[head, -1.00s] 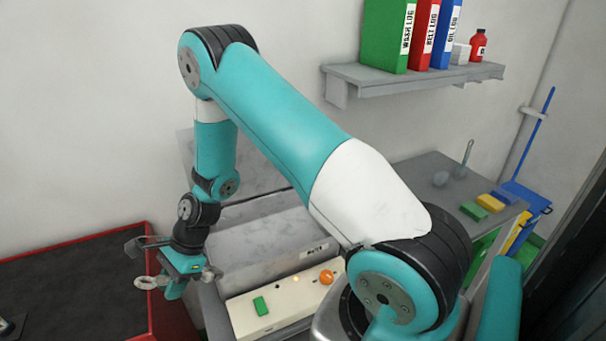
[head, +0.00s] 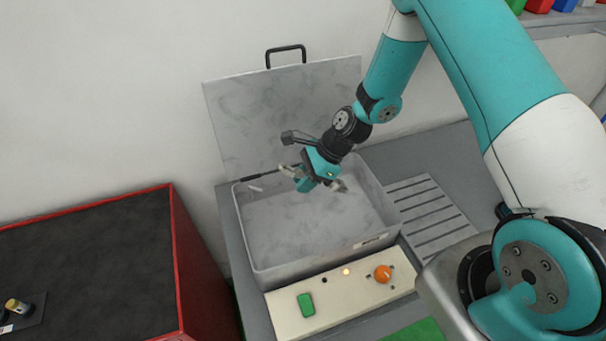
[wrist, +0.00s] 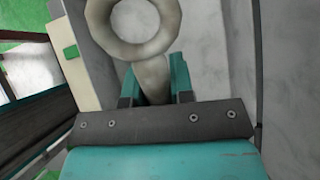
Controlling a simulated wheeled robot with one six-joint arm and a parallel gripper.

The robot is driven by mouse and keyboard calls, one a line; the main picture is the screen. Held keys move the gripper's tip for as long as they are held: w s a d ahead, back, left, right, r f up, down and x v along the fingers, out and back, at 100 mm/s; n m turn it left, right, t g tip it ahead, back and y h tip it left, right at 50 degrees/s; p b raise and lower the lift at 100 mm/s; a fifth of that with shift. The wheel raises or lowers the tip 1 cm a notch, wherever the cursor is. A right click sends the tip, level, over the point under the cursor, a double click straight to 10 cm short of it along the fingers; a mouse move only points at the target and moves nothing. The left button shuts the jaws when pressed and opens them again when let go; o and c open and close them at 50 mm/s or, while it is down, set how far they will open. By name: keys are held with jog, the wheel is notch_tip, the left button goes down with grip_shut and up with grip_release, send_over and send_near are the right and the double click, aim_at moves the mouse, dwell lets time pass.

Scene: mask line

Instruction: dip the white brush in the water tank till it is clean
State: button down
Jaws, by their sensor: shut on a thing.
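My gripper (head: 306,182) is shut on a pale off-white tool, which I take to be the white brush. One end of the tool (head: 338,185) sticks out to the right of the fingers in the head view. Its ring-shaped handle end (wrist: 140,28) fills the top of the wrist view, with the stem between my teal fingers (wrist: 154,85). The bristles cannot be made out. The grey water tank (head: 255,271) stands below, with its lid (head: 240,120) raised behind it. My gripper is over the open tank. I cannot tell a water surface or whether the brush touches it.
A cream control panel (head: 340,297) with a green button (head: 306,304), a lit lamp (head: 346,271) and an orange knob (head: 383,273) runs along the tank's front. A slotted drainboard (head: 432,215) lies to the right. A red-edged bench (head: 90,250) with a dark top stands left.

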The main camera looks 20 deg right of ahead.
jog(key=shift+d+f+b, duration=0.2)
jog(key=shift+f+b, duration=5.05)
jog(key=shift+f, duration=1.75)
dwell(1.0)
